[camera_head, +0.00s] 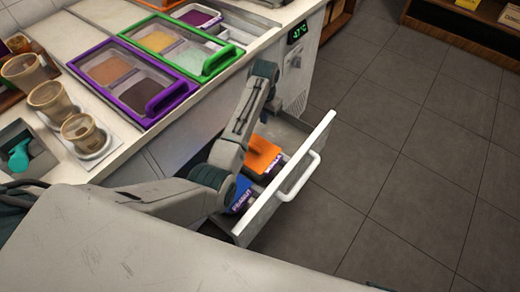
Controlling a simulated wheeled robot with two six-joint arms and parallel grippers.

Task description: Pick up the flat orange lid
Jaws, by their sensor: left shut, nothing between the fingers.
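The flat orange lid (263,153) lies in the open white drawer (308,158), toward its far end, on top of a purple item. My left arm reaches across the drawer's near side and bends upward. My left gripper (272,104) is shut and empty, near the drawer's far end above the orange lid in the picture. Its fingertips are small and partly hidden by my own arm, so contact with the lid cannot be made out. My right gripper is not in view.
A blue box (241,193) lies nearer in the drawer. The drawer's handle (301,178) faces the open grey floor (400,180). On the counter stand a purple-framed topping tray (150,118), a green-framed one (215,66) and several cups (83,133).

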